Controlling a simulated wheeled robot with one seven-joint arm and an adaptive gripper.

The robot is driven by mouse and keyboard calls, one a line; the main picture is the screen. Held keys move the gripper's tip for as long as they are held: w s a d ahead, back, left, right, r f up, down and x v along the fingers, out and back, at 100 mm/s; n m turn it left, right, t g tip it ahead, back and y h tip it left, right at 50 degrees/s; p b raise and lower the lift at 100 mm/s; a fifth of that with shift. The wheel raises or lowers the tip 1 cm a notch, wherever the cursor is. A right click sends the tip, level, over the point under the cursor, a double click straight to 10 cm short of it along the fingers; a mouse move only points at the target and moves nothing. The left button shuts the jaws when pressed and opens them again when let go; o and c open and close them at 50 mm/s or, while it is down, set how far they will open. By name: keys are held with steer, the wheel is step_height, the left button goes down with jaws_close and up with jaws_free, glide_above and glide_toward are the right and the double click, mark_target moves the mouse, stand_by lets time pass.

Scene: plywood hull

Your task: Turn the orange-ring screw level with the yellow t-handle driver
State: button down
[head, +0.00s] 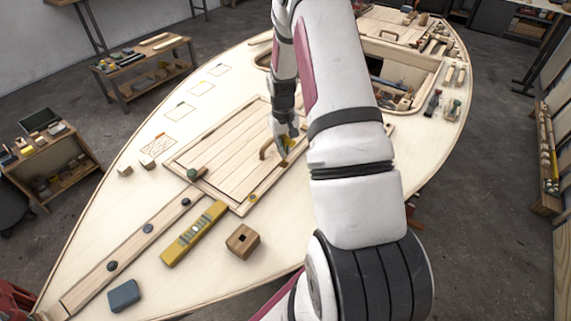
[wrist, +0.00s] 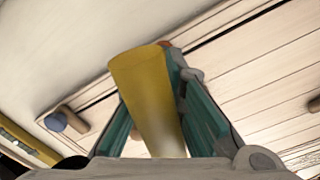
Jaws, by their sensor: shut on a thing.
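My gripper (head: 287,143) is over the right side of the plank hatch panel, and its teal fingers (wrist: 155,110) show in the wrist view. It is shut on the yellow driver (wrist: 148,95), whose thick, tapering yellow handle stands between the fingers; a little yellow also shows in the head view (head: 288,147). A small orange-red spot (wrist: 165,44) shows just behind the handle's far end, near the panel seam; I cannot tell whether it is the orange ring. A small yellow-orange round fitting (head: 253,197) sits on the panel's near right edge strip. The driver's tip and its contact are hidden.
A wooden grab handle (head: 265,152) stands on the panel close to my gripper. A dark-ended wooden peg (head: 196,174), a yellow spirit level (head: 195,233), a holed wooden block (head: 243,240) and a blue-grey block (head: 124,295) lie nearer. The pale deck left of the panel is mostly clear.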

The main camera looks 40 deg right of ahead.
steer(key=n+p, duration=0.1)
steer(key=n, duration=0.2)
steer(key=shift+r+n, duration=0.1)
steer(key=shift+n, duration=0.3)
steer(key=shift+w+n, duration=0.1)
steer(key=shift+n, duration=0.5)
steer(key=shift+r+p, duration=0.4)
